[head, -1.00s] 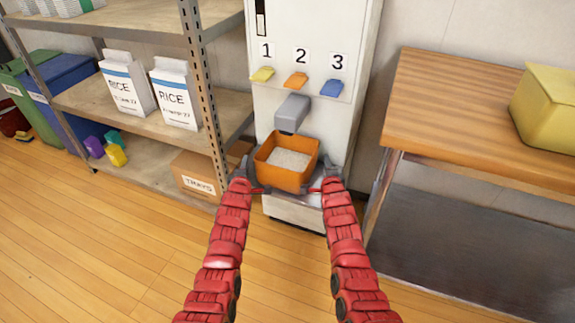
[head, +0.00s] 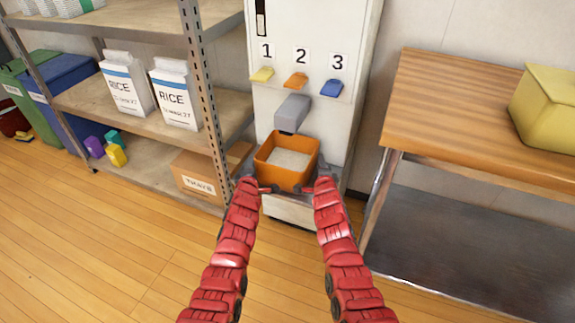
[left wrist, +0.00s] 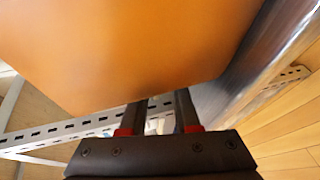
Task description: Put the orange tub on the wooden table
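The orange tub (head: 286,177) stands upright on the dispenser's ledge, under the grey spout, with white rice inside. In the left wrist view its orange wall (left wrist: 130,45) fills the upper part, very close. My left gripper (head: 256,187) is at the tub's lower left side; its two fingers (left wrist: 158,112) are apart, with their tips partly hidden by the tub. My right gripper (head: 316,187) is at the tub's lower right side; its fingers are too small to read. I cannot tell whether either touches the tub. The wooden table (head: 440,110) stands at the right.
A yellow tub (head: 548,112) sits at the table's right end; the table's left part is bare. The dispenser (head: 345,30) has three coloured levers above the spout (head: 293,112). A metal shelf (head: 205,100) with rice cartons (head: 177,95) stands close on the left.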

